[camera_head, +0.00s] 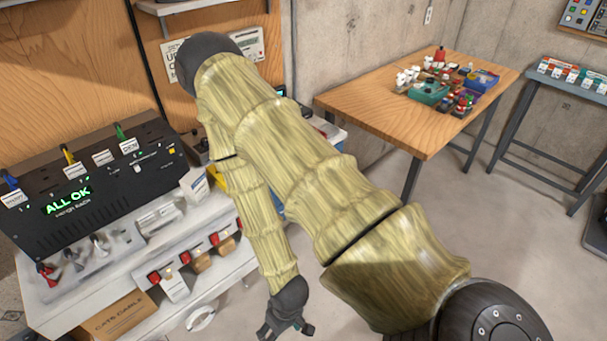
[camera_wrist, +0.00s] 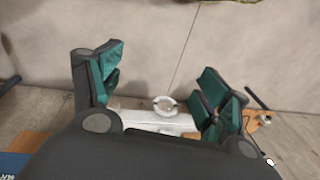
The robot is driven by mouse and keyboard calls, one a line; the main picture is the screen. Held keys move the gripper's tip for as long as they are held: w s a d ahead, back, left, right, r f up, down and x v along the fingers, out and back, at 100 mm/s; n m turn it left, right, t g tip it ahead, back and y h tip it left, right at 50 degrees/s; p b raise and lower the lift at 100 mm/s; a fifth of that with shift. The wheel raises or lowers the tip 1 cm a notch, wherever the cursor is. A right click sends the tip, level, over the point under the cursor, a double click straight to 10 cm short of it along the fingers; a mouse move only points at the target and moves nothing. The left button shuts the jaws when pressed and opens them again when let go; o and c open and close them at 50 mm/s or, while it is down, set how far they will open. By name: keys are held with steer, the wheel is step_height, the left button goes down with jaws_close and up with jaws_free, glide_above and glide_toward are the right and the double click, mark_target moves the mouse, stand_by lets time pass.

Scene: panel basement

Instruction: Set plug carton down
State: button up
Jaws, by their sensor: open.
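My gripper (camera_head: 287,328) hangs low at the bottom centre of the head view, in front of the white bench's right end. In the wrist view its green-padded fingers (camera_wrist: 156,92) are spread wide with nothing between them. I cannot tell for sure which thing is the plug carton. A small white carton (camera_head: 195,186) stands upright on the bench top, beside the right end of the black rack. A brown carton marked CAT6 CABLE (camera_head: 118,318) sits low under the bench's front edge.
The black rack (camera_head: 95,190) reads ALL OK and stands on the white bench (camera_head: 50,315). A white ring-shaped roll (camera_head: 201,318) lies low by the bench and shows in the wrist view (camera_wrist: 165,105). A wooden table (camera_head: 350,97) bears several small items. Bare floor lies to the right.

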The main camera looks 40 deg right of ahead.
steer(key=s+d+f+h, duration=0.1)
steer(key=s+d+f, duration=0.1)
steer(key=s, duration=0.5)
steer(key=shift+d+g+h, duration=0.15)
steer(key=shift+g+h, duration=0.15)
steer(key=shift+g, duration=0.1)
steer(key=shift+f, duration=0.15)
